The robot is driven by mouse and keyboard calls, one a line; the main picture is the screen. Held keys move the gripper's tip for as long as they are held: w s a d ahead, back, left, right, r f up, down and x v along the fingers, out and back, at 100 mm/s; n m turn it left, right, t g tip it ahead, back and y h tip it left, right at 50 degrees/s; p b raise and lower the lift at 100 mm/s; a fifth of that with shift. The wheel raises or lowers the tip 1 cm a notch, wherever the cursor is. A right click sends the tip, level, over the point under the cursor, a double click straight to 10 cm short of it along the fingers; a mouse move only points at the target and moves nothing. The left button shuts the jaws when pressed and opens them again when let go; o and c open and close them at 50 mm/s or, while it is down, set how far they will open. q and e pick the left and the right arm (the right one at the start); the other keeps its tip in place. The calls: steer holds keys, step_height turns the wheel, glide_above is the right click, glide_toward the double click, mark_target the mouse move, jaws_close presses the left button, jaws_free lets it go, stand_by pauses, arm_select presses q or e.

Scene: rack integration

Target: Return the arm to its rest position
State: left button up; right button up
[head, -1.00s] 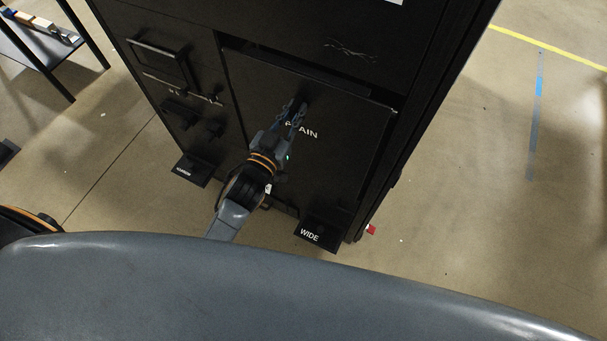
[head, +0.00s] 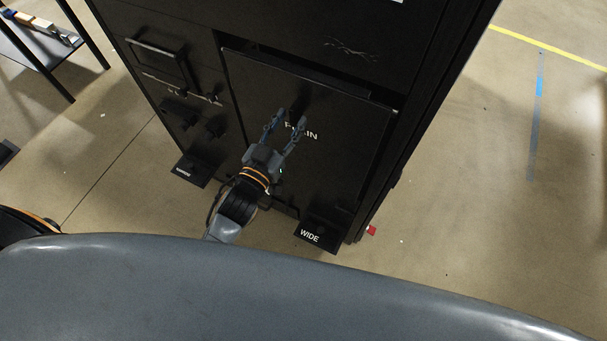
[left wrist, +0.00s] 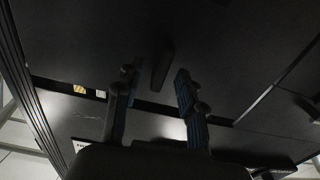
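My left gripper (head: 286,124) is open and empty in front of the dark panel (head: 345,130) lettered in white, on the black rack. In the left wrist view the two fingers (left wrist: 158,88) stand apart. A dark upright handle-like piece (left wrist: 162,66) shows just beyond and between the fingertips, not gripped. I cannot tell the exact gap to it. My left arm (head: 224,228) reaches up from below to the rack. My right gripper is in neither view.
The black rack (head: 420,60) fills the middle. A ledge labelled WIDE (head: 318,236) and a smaller labelled ledge (head: 191,171) jut out at its foot. A second handle (head: 155,50) is at upper left. A shelf table (head: 40,45) stands far left.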

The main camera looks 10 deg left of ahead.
arm_select(q)
steer(key=v, duration=0.9)
steer(key=s+a+f+g+y+b, duration=0.1)
steer(key=s+f+g, duration=0.2)
steer(key=f, duration=0.8)
steer(key=s+f+g+b, duration=0.1)
steer(key=s+f+g, duration=0.1)
steer(key=f, duration=0.9)
steer(key=s+a+f+g+y+b, duration=0.1)
steer(key=s+f+g, duration=0.2)
steer(key=f, duration=0.9)
steer(key=s+a+f+g+y+b, duration=0.1)
steer(key=s+f+g, duration=0.3)
steer(key=s+f, duration=0.6)
steer(key=s+a+f+g+y+b, duration=0.1)
steer(key=s+a+f+g, duration=0.3)
steer(key=s+f, duration=0.6)
steer(key=s, duration=0.4)
steer(key=shift+s+a+f+g+b, duration=0.2)
steer(key=shift+a+g+b, duration=0.1)
steer(key=shift+g, duration=0.1)
steer(key=shift+w+d, duration=0.1)
